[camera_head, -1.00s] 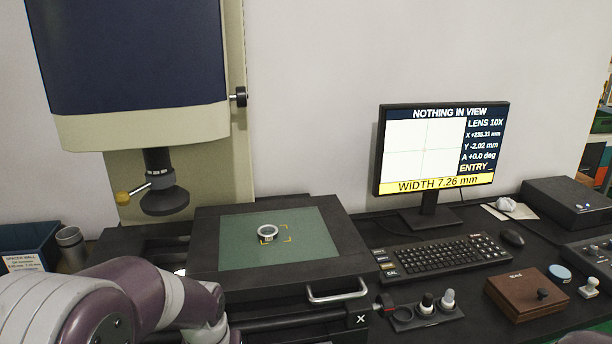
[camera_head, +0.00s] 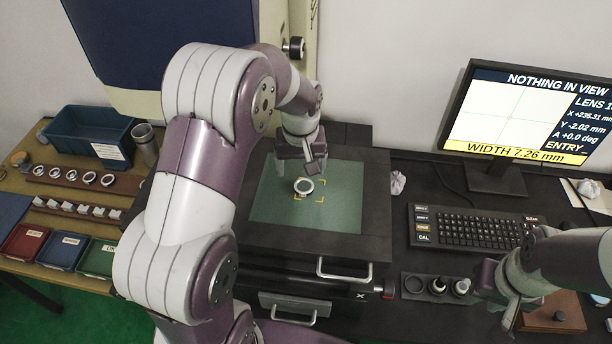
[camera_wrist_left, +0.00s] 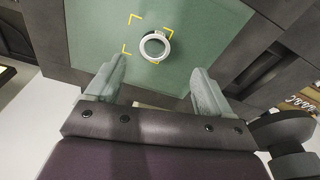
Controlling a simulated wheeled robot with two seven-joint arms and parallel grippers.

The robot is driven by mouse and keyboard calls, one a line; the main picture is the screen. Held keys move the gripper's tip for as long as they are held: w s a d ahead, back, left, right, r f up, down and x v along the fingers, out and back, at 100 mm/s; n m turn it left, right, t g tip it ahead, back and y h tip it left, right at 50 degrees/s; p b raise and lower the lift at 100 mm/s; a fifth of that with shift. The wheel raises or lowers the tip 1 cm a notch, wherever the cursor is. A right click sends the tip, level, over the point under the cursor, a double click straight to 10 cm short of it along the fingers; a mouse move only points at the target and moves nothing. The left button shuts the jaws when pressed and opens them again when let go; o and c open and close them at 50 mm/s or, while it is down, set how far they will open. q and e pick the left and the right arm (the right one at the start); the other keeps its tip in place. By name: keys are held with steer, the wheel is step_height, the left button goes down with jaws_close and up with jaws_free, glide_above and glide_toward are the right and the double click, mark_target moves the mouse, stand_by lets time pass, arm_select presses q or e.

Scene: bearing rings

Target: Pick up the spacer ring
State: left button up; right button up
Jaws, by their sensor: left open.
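My left gripper (camera_head: 304,165) is above the plate, just behind the ring in the head view. In the left wrist view the ring (camera_wrist_left: 155,46) lies beyond and between the two fingertips, apart from them. The left gripper (camera_wrist_left: 160,72) is open and empty there. My right gripper (camera_head: 507,303) hangs over the desk at the right, near a brown box; its jaws are not clear.
The monitor (camera_head: 528,115) reads "NOTHING IN VIEW" and "WIDTH 7.26 mm". A keyboard (camera_head: 475,229) stands right of the stage. At the left are a blue bin (camera_head: 62,138), a rack of rings (camera_head: 130,184), and red, blue and green trays. A metal cup (camera_head: 146,150) stands beside the bin.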

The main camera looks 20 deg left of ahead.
mark_target(304, 186)
arm_select(q)
steer(key=f, duration=0.2)
steer(key=w+f+p, duration=0.1)
steer(key=f, duration=0.1)
steer(key=w+f, duration=0.1)
steer(key=f, duration=0.2)
steer(key=shift+p, duration=0.35)
steer(key=shift+s+f, duration=0.2)
steer(key=shift+f, duration=0.2)
arm_select(e)
steer(key=shift+w+r, duration=0.35)
steer(key=shift+r, duration=0.55)
arm_select(q)
steer(key=shift+w, duration=0.15)
steer(key=c, duration=1.2)
